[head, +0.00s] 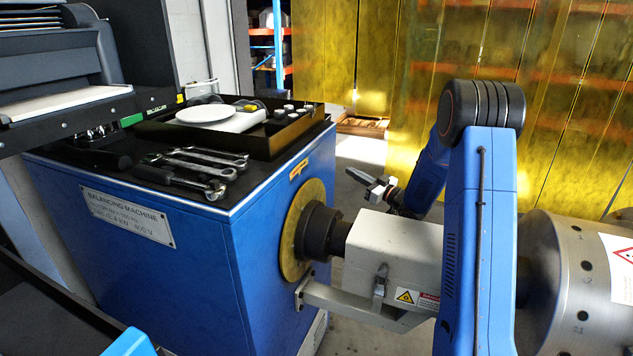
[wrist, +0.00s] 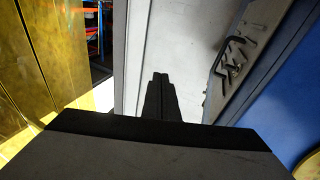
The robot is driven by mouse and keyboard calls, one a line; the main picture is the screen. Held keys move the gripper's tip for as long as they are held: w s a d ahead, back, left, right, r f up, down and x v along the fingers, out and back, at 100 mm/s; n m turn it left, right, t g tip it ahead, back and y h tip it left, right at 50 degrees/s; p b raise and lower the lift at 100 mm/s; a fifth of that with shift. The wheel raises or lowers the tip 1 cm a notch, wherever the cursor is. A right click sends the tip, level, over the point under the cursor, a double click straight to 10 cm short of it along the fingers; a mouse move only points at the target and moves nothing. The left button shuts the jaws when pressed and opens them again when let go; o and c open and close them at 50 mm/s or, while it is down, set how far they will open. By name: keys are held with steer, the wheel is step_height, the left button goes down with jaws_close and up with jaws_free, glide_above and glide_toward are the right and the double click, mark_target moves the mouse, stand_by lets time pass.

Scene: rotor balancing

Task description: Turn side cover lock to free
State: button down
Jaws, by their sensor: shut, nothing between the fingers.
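A grey box-shaped cover (head: 395,245) extends to the right from the balancing machine's spindle. A small metal latch (head: 380,283) is on its near side, beside a yellow warning label; I cannot tell whether this is the side cover lock or which way it is set. My gripper (head: 366,182) is beyond and above the cover, apart from the latch. In the wrist view its dark fingers (wrist: 161,78) are together and empty, in front of a pale grey surface.
The blue balancing machine (head: 130,265) carries wrenches (head: 205,165) and a black tray (head: 285,135) on top. A large metal rotor (head: 575,265) is at right, partly behind my arm. Yellow transparent curtains (head: 420,60) hang behind.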

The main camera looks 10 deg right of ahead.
steer(key=s+a+n+g+y, duration=0.4)
steer(key=s+a+y, duration=0.1)
steer(key=s+y, duration=0.25)
steer(key=w+a, duration=0.6)
steer(key=a, duration=0.4)
steer(key=shift+f+h, duration=0.25)
steer(key=shift+h, duration=0.2)
steer(key=shift+h, duration=0.3)
steer(key=g+h, duration=0.3)
steer(key=shift+w+a+r+h, duration=0.1)
steer(key=shift+a+r+h, duration=0.05)
steer(key=shift+a+h, duration=0.2)
stand_by(0.3)
